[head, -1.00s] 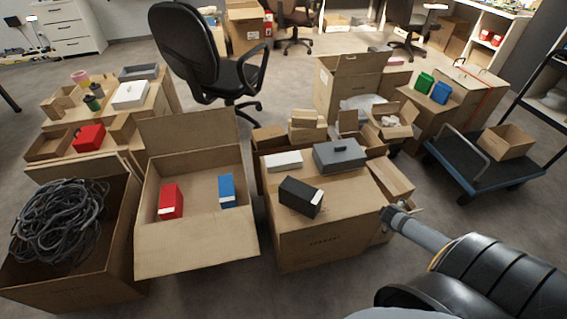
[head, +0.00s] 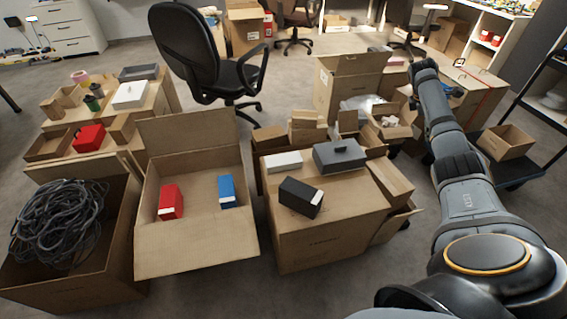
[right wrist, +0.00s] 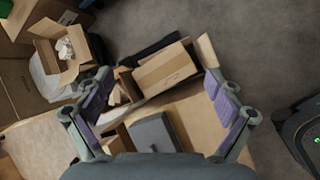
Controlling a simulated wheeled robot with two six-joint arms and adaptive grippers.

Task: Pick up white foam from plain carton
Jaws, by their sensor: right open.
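White foam (head: 390,121) lies in a small open carton (head: 404,132) behind the large middle box in the head view. In the right wrist view the white foam (right wrist: 65,48) shows inside the open carton (right wrist: 77,69) at the upper left, beyond the left finger. My right gripper (right wrist: 163,105) is open with nothing between its fingers, apart from the foam and above other boxes. In the head view my right arm reaches forward, and its gripper is mostly hidden behind the arm. My left gripper is not in view.
A large brown box (head: 320,235) carries a grey case (head: 340,154), a black box (head: 300,196) and a white box (head: 284,162). A tall carton (head: 345,80) and clear plastic stand near the foam carton. A trolley (head: 520,174) is at the right.

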